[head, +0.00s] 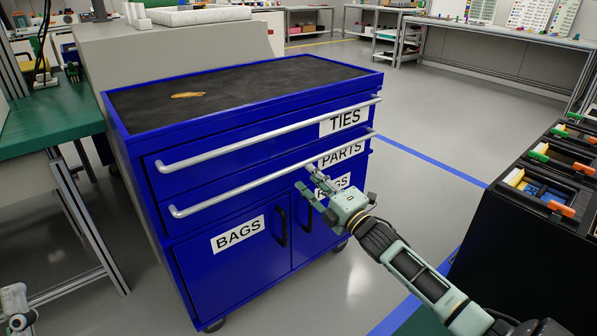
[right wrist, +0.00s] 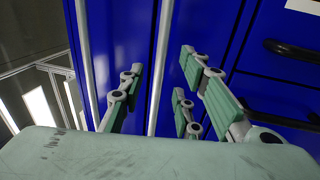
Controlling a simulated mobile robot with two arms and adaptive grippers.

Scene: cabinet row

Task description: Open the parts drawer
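The parts drawer (head: 235,202) is the second drawer of the blue cabinet, under the ties drawer. It looks shut, with its front in line with the cabinet face. Its long silver handle (head: 225,191) runs across the front, above the PARTS label (head: 341,153). My right gripper (head: 312,180) is at the right part of this handle. In the right wrist view my right gripper (right wrist: 160,88) is open. A silver bar (right wrist: 163,60) runs between its spread fingers, with no clear contact. Only a small part of my left gripper (head: 18,303) shows at the lower left edge.
The ties drawer (head: 230,150) above has a similar handle. Cabinet doors with black handles (head: 281,226) are below. A green table (head: 50,125) stands at left. A black unit with bins (head: 530,220) stands at right. Grey floor (head: 420,170) is clear between.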

